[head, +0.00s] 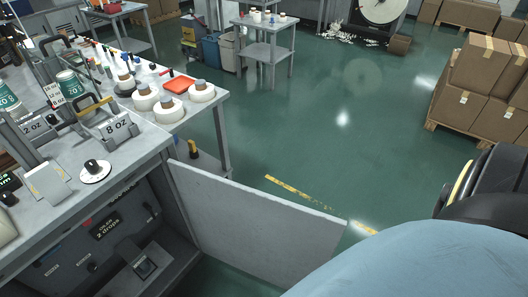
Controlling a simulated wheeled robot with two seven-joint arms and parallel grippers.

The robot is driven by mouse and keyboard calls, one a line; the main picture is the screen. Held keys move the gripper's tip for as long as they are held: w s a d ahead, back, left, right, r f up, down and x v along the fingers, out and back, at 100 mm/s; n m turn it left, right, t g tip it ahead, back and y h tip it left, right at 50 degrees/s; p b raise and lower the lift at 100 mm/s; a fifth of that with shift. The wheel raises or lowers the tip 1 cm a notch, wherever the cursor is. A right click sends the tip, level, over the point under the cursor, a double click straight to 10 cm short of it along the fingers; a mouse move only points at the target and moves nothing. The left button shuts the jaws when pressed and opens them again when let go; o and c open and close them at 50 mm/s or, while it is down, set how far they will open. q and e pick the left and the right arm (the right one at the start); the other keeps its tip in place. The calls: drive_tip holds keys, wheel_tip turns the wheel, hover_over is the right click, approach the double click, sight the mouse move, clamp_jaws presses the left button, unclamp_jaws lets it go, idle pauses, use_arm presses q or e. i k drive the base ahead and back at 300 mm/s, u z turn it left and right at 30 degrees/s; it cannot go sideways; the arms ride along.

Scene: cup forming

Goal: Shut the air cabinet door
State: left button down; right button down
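The air cabinet door (258,222), a flat light-grey panel, stands wide open at the lower middle of the head view. Its left edge meets the cabinet's front at the right side of the opening, and the panel reaches out to the right over the floor. The cabinet (75,245) under the grey workbench is open, with dark fittings and a label reading "2 drops" inside. The lower right part of the view is covered, so the floor beyond the door's bottom right end is partly hidden. Neither of my grippers shows.
Green floor (310,130) is clear beyond the door. Boxes (485,80) stand on a pallet at the right.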

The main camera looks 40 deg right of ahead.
sight(279, 242)
drive_tip(key=k, duration=0.3)
drive_tip(key=z, duration=3.2)
drive_tip(key=i, duration=3.3)
drive_tip(key=u, duration=4.7)
drive_tip(key=i, duration=1)
